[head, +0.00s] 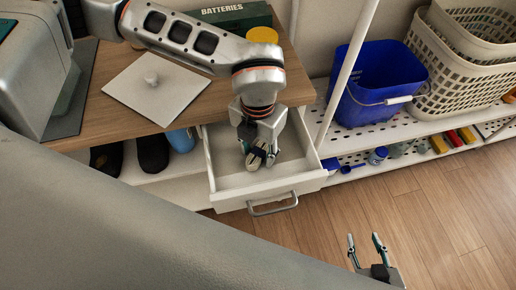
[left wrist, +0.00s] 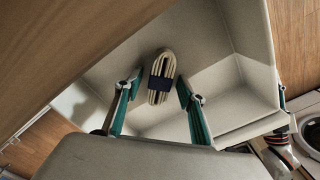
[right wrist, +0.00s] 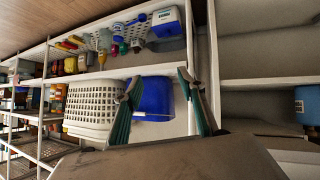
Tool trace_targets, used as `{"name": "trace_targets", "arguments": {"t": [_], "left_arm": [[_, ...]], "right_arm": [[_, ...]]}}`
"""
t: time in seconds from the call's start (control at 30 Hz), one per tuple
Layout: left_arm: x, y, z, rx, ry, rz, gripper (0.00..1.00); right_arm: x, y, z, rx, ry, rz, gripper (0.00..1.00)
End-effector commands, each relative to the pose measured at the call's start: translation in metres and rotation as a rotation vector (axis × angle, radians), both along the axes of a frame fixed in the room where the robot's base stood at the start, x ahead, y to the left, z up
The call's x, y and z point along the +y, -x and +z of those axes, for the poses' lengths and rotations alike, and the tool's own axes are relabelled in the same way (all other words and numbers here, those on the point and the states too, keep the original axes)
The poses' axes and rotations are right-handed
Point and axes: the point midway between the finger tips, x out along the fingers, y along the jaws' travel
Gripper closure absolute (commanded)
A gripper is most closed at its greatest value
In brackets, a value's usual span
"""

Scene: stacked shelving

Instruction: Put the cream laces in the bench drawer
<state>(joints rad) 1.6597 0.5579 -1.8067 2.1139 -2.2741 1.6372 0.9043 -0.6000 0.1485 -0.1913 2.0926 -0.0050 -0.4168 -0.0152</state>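The cream laces (left wrist: 162,64), a bundle with a dark band around it, lie inside the open white bench drawer (head: 228,184). My left gripper (head: 261,150) points down into the drawer over the laces. In the left wrist view its two fingers are spread, with the laces between and beyond their tips, and no finger is seen closed on them. In the head view the laces (head: 253,160) are partly hidden by the gripper. My right gripper (head: 365,240) is open and empty over the floor, right of the drawer.
Shoes (head: 152,153) and a blue item (head: 181,139) sit below. A blue bucket (head: 373,85) and cream baskets (head: 456,70) stand on the right shelf.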

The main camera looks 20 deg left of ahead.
Motion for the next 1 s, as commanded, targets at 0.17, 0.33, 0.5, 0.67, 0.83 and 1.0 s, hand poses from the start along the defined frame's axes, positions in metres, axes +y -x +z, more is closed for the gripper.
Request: {"name": "trace_targets", "arguments": {"t": [0.17, 0.33, 0.5, 0.67, 0.83, 1.0], "left_arm": [[0.0, 0.0, 0.003, -0.001, 0.0, 0.0, 0.6], [0.0, -0.002, 0.025, -0.007, 0.001, 0.001, 0.6], [0.0, -0.002, 0.061, -0.01, 0.002, 0.0, 0.6], [0.0, -0.001, 0.092, -0.007, 0.0, 0.0, 0.6], [0.0, -0.001, 0.114, -0.004, 0.001, 0.001, 0.6], [0.0, 0.0, 0.123, -0.001, 0.0, 0.0, 0.6]], "right_arm": [[0.001, 0.003, -0.002, 0.007, -0.001, -0.001, 0.6], [0.001, 0.004, 0.002, 0.006, -0.003, -0.004, 0.6], [0.0, 0.004, 0.002, 0.01, -0.003, -0.009, 0.6], [0.0, 0.003, 0.006, 0.007, -0.008, -0.012, 0.6], [0.0, 0.002, 0.008, 0.004, -0.011, -0.013, 0.6], [0.0, 0.003, 0.007, 0.006, -0.012, -0.012, 0.6]]}}
